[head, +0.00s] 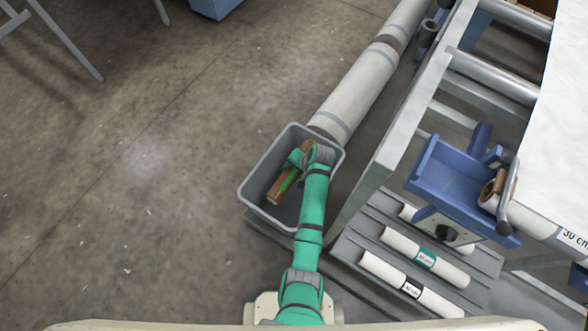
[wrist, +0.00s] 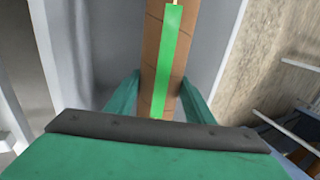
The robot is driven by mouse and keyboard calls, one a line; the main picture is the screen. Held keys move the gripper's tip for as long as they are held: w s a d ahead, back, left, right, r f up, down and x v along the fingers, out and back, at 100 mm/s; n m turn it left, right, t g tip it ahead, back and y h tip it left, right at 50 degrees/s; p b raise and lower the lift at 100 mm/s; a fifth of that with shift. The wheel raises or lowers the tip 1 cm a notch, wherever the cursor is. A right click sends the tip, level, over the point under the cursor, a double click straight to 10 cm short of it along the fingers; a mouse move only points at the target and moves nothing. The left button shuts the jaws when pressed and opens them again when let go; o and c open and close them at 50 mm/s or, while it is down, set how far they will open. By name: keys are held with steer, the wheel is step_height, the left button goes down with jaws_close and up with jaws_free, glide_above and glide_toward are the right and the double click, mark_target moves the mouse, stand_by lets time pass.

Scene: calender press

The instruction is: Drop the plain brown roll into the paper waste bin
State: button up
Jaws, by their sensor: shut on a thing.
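The plain brown roll (head: 276,194) is a short brown tube with a green stripe along it. My gripper (head: 296,160) is shut on the roll near one end and holds it over the opening of the grey paper waste bin (head: 246,194). In the wrist view the brown roll (wrist: 153,65) runs up the middle between the green fingers, with the bin's grey inside (wrist: 100,50) around it. The bin stands on the floor and its visible inside looks empty. I cannot tell how far the roll reaches below the rim.
Large wrapped rolls (head: 355,92) lie behind the bin. To the right is the press frame (head: 385,155) with a blue tray (head: 455,178). White labelled rolls (head: 412,285) lie on a slatted rack at the lower right. The floor left of the bin is clear.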

steer(key=o, duration=1.4)
steer(key=shift+w, duration=0.1)
steer(key=shift+o, duration=0.2)
steer(key=shift+a, duration=0.1)
steer(key=v, duration=1.1)
steer(key=shift+a+f, duration=0.1)
